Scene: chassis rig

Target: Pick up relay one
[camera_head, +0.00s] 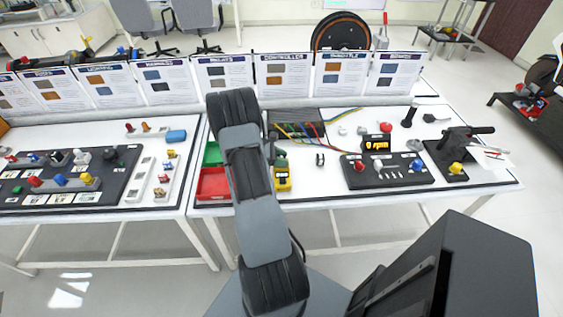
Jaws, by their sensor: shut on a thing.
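My arm rises from the bottom centre and crosses the front of the white workbench (330,198). My gripper (271,150) is mostly hidden behind the arm, low over the bench beside the red and green bins. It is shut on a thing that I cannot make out. I cannot tell for certain which object is relay one. A relays card (225,75) stands at the back of the bench. A yellow device (283,178) lies just in front of the gripper, and a small dark part (320,159) stands to its right.
A red bin (213,183) and a green bin (212,154) are left of the arm. Coloured wires (305,131) run behind the gripper. A black panel with an rpm display (377,145) and a lever unit (455,155) stand to the right. The left bench holds boards (70,180).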

